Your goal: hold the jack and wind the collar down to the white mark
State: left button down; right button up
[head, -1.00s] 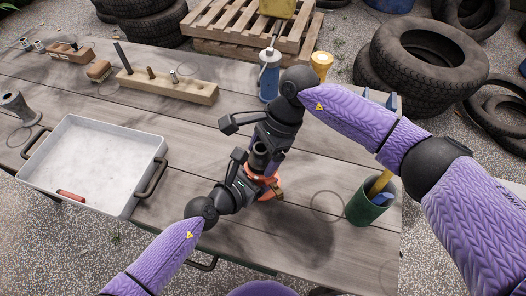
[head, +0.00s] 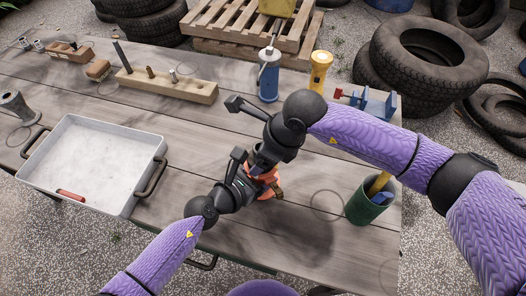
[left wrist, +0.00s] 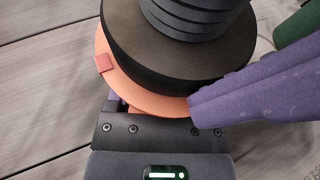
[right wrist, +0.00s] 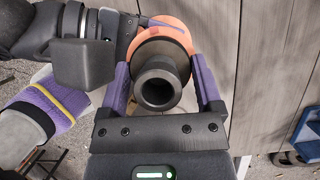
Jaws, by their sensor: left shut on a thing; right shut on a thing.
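The jack (head: 267,191) stands on the bench with an orange body, partly covered by my grippers. In the left wrist view its orange flange (left wrist: 155,100) lies under a wide dark collar (left wrist: 122,45), with dark ribbed rings above. My left gripper (head: 250,178) is shut on the jack low down, just below the flange. My right gripper (right wrist: 160,82) is shut from above, its purple pads on either side of the dark collar. The jack's dark hollow top (right wrist: 158,85) shows between these pads. I cannot see the white mark.
A grey tray (head: 100,135) with a red-handled item (head: 70,196) is at left. A wooden block (head: 190,90) with pegs, a blue bottle (head: 269,80), a yellow torch (head: 320,70) and a blue vise (head: 370,103) stand behind. A green cup (head: 368,203) is at right.

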jog(key=shift+m+t+h, duration=0.3)
jog(key=shift+m+t, duration=0.3)
jog(key=shift+m, duration=1.1)
jog(key=o, duration=1)
jog(key=shift+o, duration=0.2)
jog(key=v, duration=1.2)
